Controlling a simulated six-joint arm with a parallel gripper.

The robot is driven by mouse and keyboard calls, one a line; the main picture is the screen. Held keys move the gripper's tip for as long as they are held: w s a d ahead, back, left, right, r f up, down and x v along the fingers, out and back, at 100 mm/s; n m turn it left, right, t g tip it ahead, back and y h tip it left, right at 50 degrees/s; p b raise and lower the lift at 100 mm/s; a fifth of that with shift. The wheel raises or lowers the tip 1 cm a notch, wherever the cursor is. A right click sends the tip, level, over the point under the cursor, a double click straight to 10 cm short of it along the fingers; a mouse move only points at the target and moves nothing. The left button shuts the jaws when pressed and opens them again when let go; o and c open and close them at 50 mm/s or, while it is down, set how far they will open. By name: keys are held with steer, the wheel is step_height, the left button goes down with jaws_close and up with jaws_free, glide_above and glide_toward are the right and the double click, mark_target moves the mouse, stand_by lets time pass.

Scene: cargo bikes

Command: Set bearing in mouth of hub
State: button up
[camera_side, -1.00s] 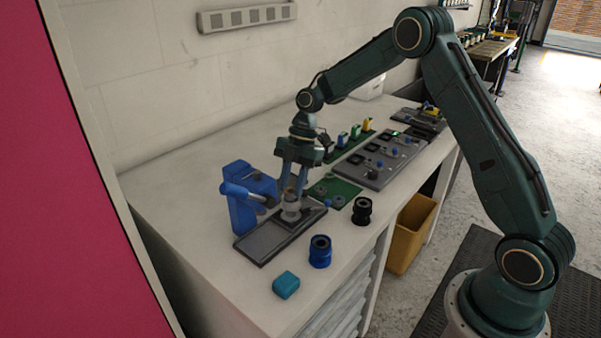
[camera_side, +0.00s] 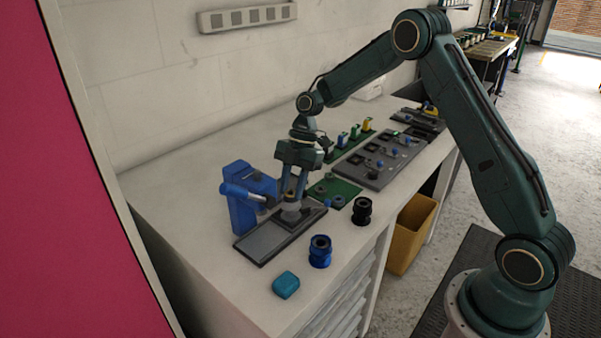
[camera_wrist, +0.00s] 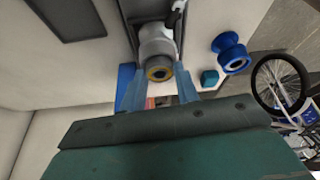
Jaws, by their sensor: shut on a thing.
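In the wrist view, the hub (camera_wrist: 156,42) shows between the fingers (camera_wrist: 160,78). My gripper appears shut on this ring. How deep the ring sits is hidden by the fingers.
The blue clamp (camera_side: 245,195) stands close on the left. A blue spool (camera_side: 320,251), a black spool (camera_side: 361,211) and a teal block (camera_side: 286,285) stand in front. A green board (camera_side: 333,189) and a grey tray (camera_side: 378,160) lie behind right. The left tabletop is clear.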

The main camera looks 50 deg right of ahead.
steer(key=o, duration=1.1)
steer(key=shift+c, duration=0.2)
steer(key=shift+r, duration=0.1)
steer(key=v, duration=1.3)
steer(key=shift+d+r, duration=0.2)
steer(key=shift+r, duration=0.15)
